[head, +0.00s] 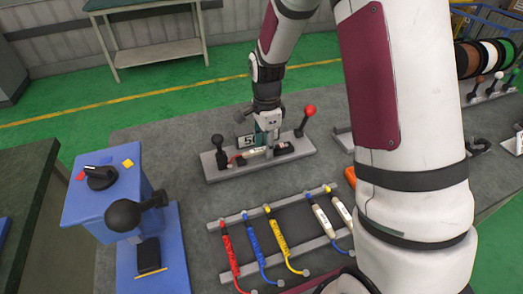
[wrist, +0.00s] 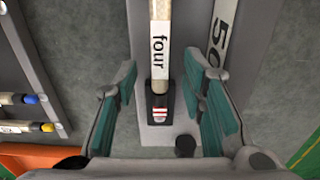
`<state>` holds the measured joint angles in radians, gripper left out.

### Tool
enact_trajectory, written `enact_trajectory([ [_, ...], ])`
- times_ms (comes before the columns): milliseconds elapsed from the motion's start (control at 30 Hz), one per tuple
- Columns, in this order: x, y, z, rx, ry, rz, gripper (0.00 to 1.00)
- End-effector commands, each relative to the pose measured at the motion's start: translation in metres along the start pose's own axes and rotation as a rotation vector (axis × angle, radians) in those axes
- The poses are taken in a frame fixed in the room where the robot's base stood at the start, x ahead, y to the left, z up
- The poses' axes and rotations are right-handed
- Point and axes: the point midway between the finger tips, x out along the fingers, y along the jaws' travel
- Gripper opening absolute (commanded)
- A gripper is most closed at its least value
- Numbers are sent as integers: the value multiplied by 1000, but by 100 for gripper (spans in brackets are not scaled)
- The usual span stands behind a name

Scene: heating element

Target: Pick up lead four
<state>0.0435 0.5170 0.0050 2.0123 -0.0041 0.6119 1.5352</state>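Lead four (wrist: 161,50), a pale lead with a "four" label and a dark end with red and white bands, lies in the grey fixture (wrist: 195,13) in the wrist view. In the head view lead four (head: 254,153) lies along the fixture (head: 215,175), partly hidden by my gripper. My gripper (head: 267,139) points down over it. In the wrist view my gripper (wrist: 160,85) is open, with one teal finger pad on each side of the lead and a gap on both sides.
A rack (head: 222,224) in front holds red, blue, yellow and pale leads. The fixture has a black-knobbed lever (head: 217,140) and a red-knobbed lever (head: 309,110). A blue device (head: 105,195) stands at left. Cable spools (head: 470,58) are at the far right.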

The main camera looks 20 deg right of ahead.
Motion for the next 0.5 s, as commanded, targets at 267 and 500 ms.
enact_trajectory([
  [267,0,0,0,0,0,0,1],
  [500,0,0,0,0,0,0,0],
])
